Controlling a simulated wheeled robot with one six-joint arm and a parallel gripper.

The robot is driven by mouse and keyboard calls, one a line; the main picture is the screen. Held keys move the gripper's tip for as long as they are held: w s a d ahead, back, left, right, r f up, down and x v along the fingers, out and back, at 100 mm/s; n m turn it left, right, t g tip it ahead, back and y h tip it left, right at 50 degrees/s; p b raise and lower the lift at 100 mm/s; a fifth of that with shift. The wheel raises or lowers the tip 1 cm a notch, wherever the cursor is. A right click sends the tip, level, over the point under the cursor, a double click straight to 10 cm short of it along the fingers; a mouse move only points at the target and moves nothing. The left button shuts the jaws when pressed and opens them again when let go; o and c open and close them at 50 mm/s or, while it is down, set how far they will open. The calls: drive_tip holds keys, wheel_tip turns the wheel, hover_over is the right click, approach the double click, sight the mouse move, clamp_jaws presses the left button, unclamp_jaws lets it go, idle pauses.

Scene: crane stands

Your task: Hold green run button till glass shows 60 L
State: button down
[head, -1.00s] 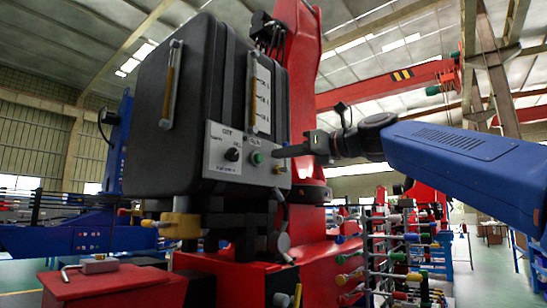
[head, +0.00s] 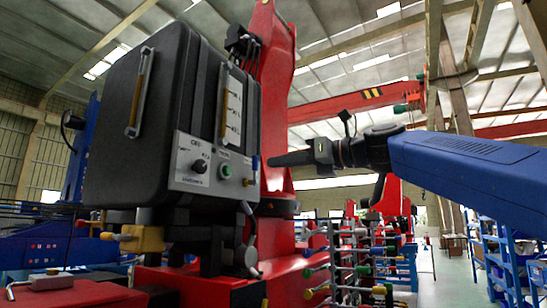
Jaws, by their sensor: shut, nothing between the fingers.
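A dark tank (head: 120,165) carries a grey control panel (head: 205,183) low on its right-hand face. The round green button (head: 226,171) sits on this panel, right of a black knob (head: 199,166). Above the panel is an upright sight glass (head: 225,100) with an amber-brown strip beside a white scale (head: 235,108). Its figures are too small to read, and I cannot tell the level. My gripper (head: 271,161) is shut and empty, pointing left at the panel. In the picture its tip is to the right of the green button, with a visible gap between them.
A small round fitting (head: 246,182) is at the panel's right end. A second upright amber tube (head: 139,93) is on the tank's left face. A yellow-handled valve (head: 140,238) is below the tank. A rack with coloured handles (head: 345,265) stands below my arm.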

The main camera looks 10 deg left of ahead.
sight(229, 171)
idle(0.5)
drive_tip(key=shift+s+d+f, duration=0.25)
drive_tip(key=shift+d+f, duration=0.15)
drive_tip(key=x, duration=1.4)
drive_tip(key=shift+f, duration=0.1)
